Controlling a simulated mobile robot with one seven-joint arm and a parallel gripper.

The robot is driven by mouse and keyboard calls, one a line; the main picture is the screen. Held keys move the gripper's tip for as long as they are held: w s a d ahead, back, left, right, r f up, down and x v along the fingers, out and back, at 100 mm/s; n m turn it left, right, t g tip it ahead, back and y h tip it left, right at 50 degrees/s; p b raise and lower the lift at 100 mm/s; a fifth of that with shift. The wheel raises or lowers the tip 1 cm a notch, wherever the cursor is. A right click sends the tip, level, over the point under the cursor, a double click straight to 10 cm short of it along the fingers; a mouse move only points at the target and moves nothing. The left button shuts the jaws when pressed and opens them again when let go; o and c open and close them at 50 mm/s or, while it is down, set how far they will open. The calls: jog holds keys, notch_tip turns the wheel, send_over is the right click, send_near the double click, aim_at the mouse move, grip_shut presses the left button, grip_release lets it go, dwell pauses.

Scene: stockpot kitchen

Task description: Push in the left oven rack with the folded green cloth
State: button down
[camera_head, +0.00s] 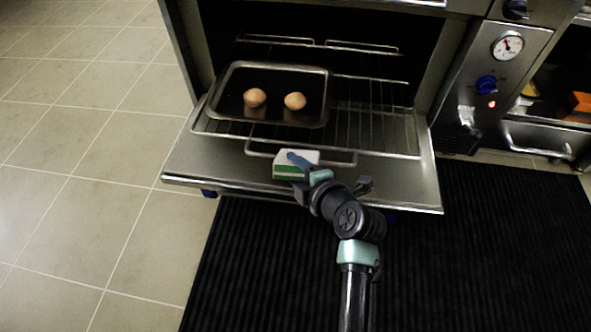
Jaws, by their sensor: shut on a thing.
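The wire oven rack (388,140) sticks out of the oven over the open door, with its front bar towards me. A dark baking tray (276,118) with two brown, egg-like round things (255,98) rests on its left part. My gripper (300,165) is shut on a folded cloth (287,171), white on top with a green side. The cloth is at the rack's front bar, near its middle. I cannot tell whether it touches the bar. The gripper hides part of the cloth.
The lowered oven door (215,166) lies flat under the rack. A black ribbed mat (480,250) covers the floor in front. A panel with a gauge (508,46) and a blue knob (486,85) stands to the right. Tiled floor (80,200) is clear at left.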

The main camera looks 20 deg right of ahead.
jog(key=shift+w+d+f+b, duration=0.45)
jog(key=shift+w+f+b, duration=0.2)
jog(key=shift+b, duration=0.35)
jog(key=shift+f, duration=0.1)
jog(key=shift+w+d, duration=0.1)
jog(key=shift+w+d+b, duration=0.45)
jog(key=shift+w+b, duration=0.15)
jog(key=shift+w, duration=0.05)
jog(key=shift+w+d, duration=0.35)
jog(key=shift+w, duration=0.2)
jog(key=shift+w+d, duration=0.5)
jog(key=shift+w, duration=0.2)
jog(key=shift+w+d, duration=0.35)
jog(key=shift+w, duration=0.2)
